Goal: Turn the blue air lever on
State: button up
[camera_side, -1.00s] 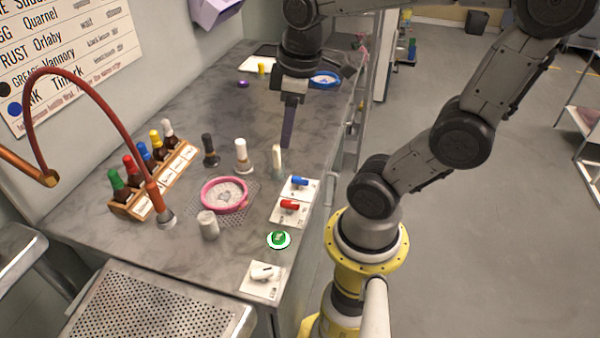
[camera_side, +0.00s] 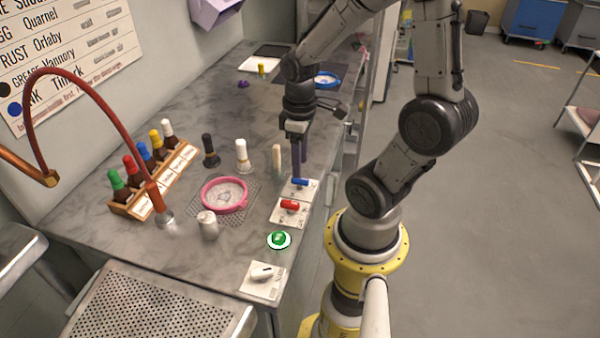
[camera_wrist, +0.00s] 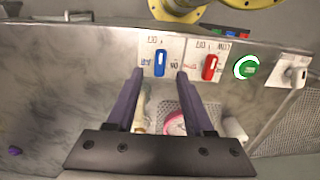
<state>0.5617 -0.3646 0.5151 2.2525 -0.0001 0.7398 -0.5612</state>
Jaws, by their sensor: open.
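The blue lever (camera_side: 300,182) sits on a white labelled plate (camera_side: 309,187) near the bench's right edge. In the wrist view the blue lever (camera_wrist: 160,63) lies just beyond my fingertips, between them and a little left of their middle. My gripper (camera_side: 299,170) points down close behind the lever in the side view. In the wrist view my gripper (camera_wrist: 160,74) has its two purple fingers apart with nothing held. Whether a finger touches the plate cannot be told.
A red lever (camera_side: 289,205) on its own plate is beside the blue one. A green button (camera_side: 279,239) and a white switch (camera_side: 262,272) are nearer the front. A pale bottle (camera_side: 277,158), a pink-rimmed dish (camera_side: 224,194) and a bottle rack (camera_side: 155,180) stand left.

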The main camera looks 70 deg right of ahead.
aim_at(300, 183)
jog(key=shift+f, duration=2.2)
grip_shut()
